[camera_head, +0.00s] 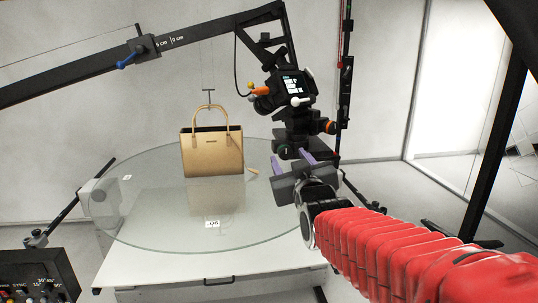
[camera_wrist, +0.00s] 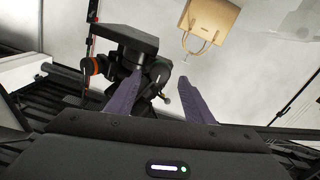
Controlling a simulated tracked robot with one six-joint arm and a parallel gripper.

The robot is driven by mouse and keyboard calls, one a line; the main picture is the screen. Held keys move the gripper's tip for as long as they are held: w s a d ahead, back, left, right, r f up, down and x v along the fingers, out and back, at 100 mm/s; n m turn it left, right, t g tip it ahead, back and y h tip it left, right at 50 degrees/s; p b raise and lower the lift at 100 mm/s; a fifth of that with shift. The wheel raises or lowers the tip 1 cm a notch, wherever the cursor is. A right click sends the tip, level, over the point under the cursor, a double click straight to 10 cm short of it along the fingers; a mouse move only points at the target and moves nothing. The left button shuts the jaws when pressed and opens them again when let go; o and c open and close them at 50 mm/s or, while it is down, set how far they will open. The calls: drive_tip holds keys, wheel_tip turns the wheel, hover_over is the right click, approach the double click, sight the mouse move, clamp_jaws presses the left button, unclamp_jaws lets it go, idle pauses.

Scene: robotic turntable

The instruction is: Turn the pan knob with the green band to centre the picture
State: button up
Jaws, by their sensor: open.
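The camera (camera_head: 292,90) hangs on a black pan head (camera_head: 298,130) above the right side of the turntable. A black knob with an orange band (camera_head: 328,127) sticks out on the head's right; it also shows at left in the wrist view (camera_wrist: 90,66). In the wrist view the fingers (camera_wrist: 152,92) point toward the head's lower part.
A tan handbag (camera_head: 212,152) stands on the round glass turntable (camera_head: 145,215), left of my gripper. A black boom (camera_head: 100,75) crosses above. A vertical black post (camera_head: 344,90) rises right of the pan head. A control panel (camera_head: 35,275) is at lower left.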

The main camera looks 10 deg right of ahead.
sight(286, 153)
drive_tip(key=shift+w, duration=2.05)
drive_tip(key=shift+c, duration=0.5)
drive_tip(key=c, duration=0.9)
drive_tip(key=shift+d, duration=0.15)
drive_tip(key=shift+c, duration=0.2)
drive_tip(key=shift+m, duration=0.5)
